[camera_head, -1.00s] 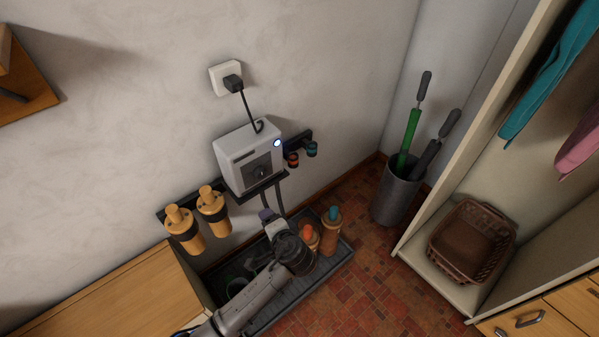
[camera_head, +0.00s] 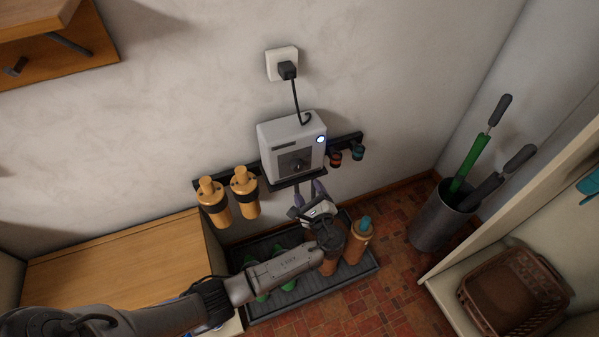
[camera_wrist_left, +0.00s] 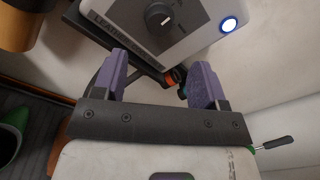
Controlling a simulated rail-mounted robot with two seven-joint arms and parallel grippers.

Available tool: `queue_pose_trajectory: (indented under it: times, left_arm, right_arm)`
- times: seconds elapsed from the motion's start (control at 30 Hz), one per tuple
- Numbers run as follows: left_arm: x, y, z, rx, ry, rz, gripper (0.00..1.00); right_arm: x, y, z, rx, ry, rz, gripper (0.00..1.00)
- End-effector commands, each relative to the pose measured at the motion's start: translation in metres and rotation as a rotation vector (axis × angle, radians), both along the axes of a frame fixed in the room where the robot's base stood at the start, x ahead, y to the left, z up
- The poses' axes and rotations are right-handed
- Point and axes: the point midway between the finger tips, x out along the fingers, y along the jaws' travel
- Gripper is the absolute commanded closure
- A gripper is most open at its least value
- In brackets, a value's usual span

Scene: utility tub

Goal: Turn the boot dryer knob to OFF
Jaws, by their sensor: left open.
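The boot dryer (camera_head: 292,146) is a white box on the wall with a grey front panel and a lit blue-ringed light (camera_head: 320,139). Its dark round knob (camera_head: 297,165) is on the panel. In the left wrist view the knob (camera_wrist_left: 160,18) is near the top, with a pale pointer mark on it. I cannot read any OFF label. My left gripper (camera_head: 311,190) is just below the dryer. In the left wrist view its purple fingers (camera_wrist_left: 160,80) are apart, with nothing between them, and the knob lies beyond their tips. My right gripper is not in view.
A black plug (camera_head: 288,70) sits in the wall socket above the dryer.

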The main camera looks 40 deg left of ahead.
Motion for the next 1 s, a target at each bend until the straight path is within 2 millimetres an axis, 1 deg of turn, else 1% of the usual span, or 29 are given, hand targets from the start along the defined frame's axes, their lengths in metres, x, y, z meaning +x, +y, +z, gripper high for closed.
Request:
queue_pose_trajectory:
  times: [0.03, 0.1, 0.3, 0.4, 0.63, 1.0]
  left_arm:
    - [0.006, 0.01, -0.003, 0.001, -0.002, 0.003, 0.34]
    - [0.013, 0.021, -0.003, 0.001, -0.002, 0.002, 0.34]
    - [0.03, 0.049, -0.003, -0.001, -0.003, 0.002, 0.34]
    - [0.037, 0.06, -0.002, 0.0, -0.002, 0.001, 0.34]
    - [0.046, 0.075, -0.001, -0.002, 0.0, 0.0, 0.34]
    - [0.048, 0.079, 0.0, -0.003, -0.001, 0.0, 0.34]
  right_arm:
    - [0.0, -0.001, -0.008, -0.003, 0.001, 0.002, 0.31]
    - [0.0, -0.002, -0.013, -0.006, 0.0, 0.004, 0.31]
    - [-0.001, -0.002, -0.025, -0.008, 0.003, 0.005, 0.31]
    - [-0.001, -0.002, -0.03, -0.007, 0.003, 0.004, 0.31]
    - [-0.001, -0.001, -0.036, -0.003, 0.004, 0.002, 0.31]
    - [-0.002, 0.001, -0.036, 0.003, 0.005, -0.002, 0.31]
